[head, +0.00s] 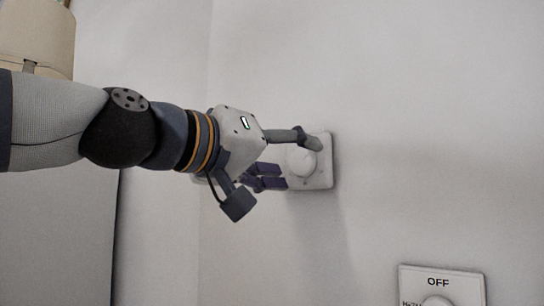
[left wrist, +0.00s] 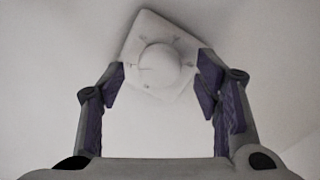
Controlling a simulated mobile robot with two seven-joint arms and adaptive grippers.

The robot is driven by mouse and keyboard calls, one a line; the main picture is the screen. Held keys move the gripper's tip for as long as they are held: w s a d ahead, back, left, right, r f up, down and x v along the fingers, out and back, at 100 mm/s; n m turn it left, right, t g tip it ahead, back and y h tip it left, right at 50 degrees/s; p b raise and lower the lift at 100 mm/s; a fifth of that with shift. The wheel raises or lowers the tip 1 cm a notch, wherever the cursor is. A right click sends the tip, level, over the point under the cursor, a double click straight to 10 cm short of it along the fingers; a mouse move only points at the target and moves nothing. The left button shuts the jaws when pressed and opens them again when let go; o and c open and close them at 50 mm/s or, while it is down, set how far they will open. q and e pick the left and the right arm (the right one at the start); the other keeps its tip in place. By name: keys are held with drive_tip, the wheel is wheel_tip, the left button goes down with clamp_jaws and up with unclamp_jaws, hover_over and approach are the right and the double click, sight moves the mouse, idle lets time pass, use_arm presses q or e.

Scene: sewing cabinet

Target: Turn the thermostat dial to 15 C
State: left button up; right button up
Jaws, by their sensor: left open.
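A square white wall plate (head: 323,174) carries a round white dial (head: 302,163). Its markings are too small to read, so I cannot tell its setting. My left gripper (head: 292,160) is open in front of it, one finger near the plate's upper edge and the other to the lower left. In the left wrist view the plate (left wrist: 149,22) looks tilted, and the dial (left wrist: 158,65) lies between and just beyond the open fingertips of my left gripper (left wrist: 161,78). I see no clear contact with the dial. My right gripper is not in view.
A second white plate (head: 467,286) marked OFF, with a knob cut off by the frame, is on the wall at the lower right. A beige object (head: 45,35) stands at the upper left. The wall (head: 430,130) right of the dial is clear.

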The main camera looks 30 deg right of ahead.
use_arm(q)
drive_tip(key=v, duration=1.1)
drive_tip(key=shift+r, duration=0.1)
